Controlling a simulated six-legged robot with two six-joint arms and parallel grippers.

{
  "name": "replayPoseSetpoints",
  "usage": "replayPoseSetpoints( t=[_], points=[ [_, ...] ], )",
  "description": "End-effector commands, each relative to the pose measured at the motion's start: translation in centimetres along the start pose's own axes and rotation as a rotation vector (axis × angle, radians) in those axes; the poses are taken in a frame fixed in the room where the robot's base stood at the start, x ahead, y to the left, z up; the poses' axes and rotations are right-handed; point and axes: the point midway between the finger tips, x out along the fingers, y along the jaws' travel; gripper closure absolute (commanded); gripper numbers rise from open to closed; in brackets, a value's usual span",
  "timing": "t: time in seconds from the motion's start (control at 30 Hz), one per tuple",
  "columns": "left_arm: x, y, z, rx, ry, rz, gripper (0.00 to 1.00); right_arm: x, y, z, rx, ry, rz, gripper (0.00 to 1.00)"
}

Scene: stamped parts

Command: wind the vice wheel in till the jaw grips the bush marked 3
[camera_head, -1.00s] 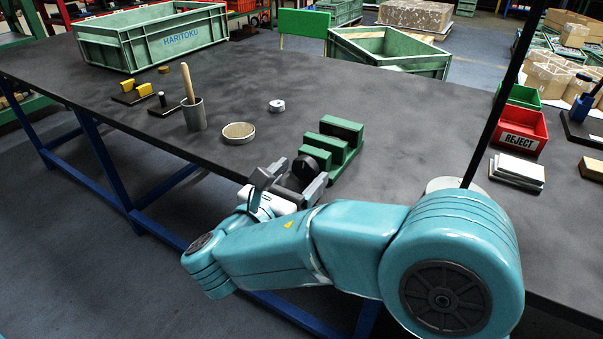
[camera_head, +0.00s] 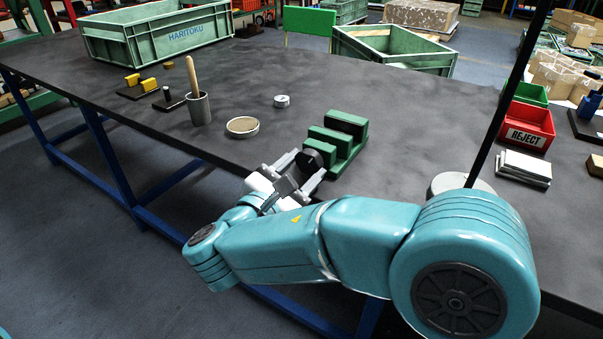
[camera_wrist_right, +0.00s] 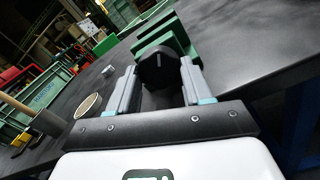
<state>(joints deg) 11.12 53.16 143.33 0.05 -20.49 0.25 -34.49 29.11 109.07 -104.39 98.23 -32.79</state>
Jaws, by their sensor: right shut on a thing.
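The green vice (camera_head: 345,142) stands at the table's near edge, its stepped blocks showing in the head view and at the top of the right wrist view (camera_wrist_right: 160,38). Its black wheel (camera_head: 313,159) faces my right arm. My right gripper (camera_head: 307,165) is shut on the wheel, one finger on each side of it. The wheel also shows between the fingers in the right wrist view (camera_wrist_right: 158,70). A small grey ring-shaped part (camera_head: 281,101) lies on the table apart from the vice; its mark is too small to read. I cannot see a bush between the jaws. My left gripper is out of view.
A round shallow dish (camera_head: 242,127) and a grey cup (camera_head: 199,110) with a wooden handle stand left of the vice. A red REJECT bin (camera_head: 525,128) and a white stack (camera_head: 520,168) are at the right. The table is clear behind the vice.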

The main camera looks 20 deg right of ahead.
Motion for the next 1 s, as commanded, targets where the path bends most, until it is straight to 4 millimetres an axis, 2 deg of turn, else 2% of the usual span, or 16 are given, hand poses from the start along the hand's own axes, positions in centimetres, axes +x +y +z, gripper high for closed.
replayPoseSetpoints(
  t=[0.13,0.4,0.43,0.5,1.0],
  points=[
    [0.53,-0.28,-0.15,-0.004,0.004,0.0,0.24,0.06,-0.05,-0.15,0.104,0.001,-0.001,0.81],
    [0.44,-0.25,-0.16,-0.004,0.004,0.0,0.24,0.07,-0.01,-0.06,0.114,0.001,-0.001,0.81],
    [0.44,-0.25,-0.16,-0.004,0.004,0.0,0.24,0.07,-0.01,-0.06,0.113,0.001,-0.002,0.47],
    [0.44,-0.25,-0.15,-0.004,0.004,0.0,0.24,0.07,-0.01,-0.05,0.113,0.001,-0.002,0.25],
    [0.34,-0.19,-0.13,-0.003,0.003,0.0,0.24,-0.1,0.08,-0.01,0.112,0.0,0.0,0.25]
  ],
)
